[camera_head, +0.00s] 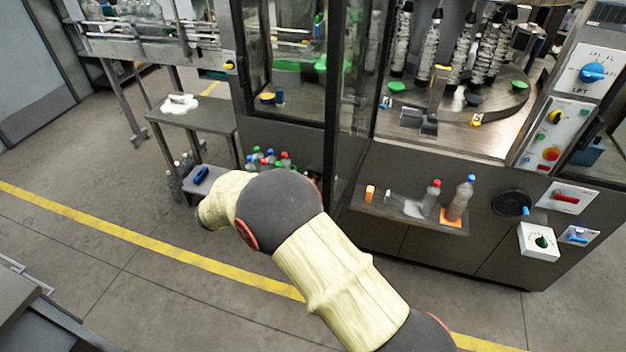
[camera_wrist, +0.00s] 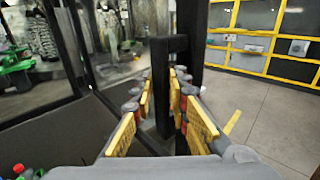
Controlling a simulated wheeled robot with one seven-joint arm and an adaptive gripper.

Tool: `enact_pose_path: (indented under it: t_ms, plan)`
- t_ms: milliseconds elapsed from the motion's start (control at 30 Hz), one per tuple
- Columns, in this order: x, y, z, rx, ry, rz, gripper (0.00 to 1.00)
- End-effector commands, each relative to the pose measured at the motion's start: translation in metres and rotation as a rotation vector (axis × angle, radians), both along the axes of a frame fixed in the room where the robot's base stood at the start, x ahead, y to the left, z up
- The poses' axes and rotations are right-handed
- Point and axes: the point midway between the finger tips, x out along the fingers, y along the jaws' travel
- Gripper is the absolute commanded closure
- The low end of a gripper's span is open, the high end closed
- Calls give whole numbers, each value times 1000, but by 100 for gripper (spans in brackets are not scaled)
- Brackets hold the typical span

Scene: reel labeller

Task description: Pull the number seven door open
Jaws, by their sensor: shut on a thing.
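In the wrist view, my gripper (camera_wrist: 162,80) has its yellow-padded fingers on both sides of a dark upright bar handle (camera_wrist: 160,58). It is shut on this handle. The handle's top bends across to a thick dark door frame post (camera_wrist: 190,22). Glass panels in dark frames show to the left in the wrist view. In the head view, a dark upright frame (camera_head: 345,95) stands at the front of the glazed machine. My arm hides the gripper and handle there. I see no number seven, and cannot tell how far the door is open.
A shelf with bottles (camera_head: 410,212) sticks out from the machine front. A small grey table (camera_head: 195,118) stands at the left. Bottles with coloured caps (camera_head: 270,160) are beyond my arm. The floor with a yellow line (camera_head: 120,233) is clear in front.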

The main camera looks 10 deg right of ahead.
Motion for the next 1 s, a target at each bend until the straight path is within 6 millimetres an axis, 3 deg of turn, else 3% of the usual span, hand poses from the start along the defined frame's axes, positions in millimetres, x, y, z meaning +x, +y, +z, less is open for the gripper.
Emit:
enact_pose_path:
  t_ms: [467,500,633,1000]
  plan:
    - [-1,1,-6,3,8,-1,100]
    - [-1,1,-6,3,8,-1,84]
    - [-1,1,-5,1,7,-1,76]
    - [-2,5,-3,1,4,1,76]
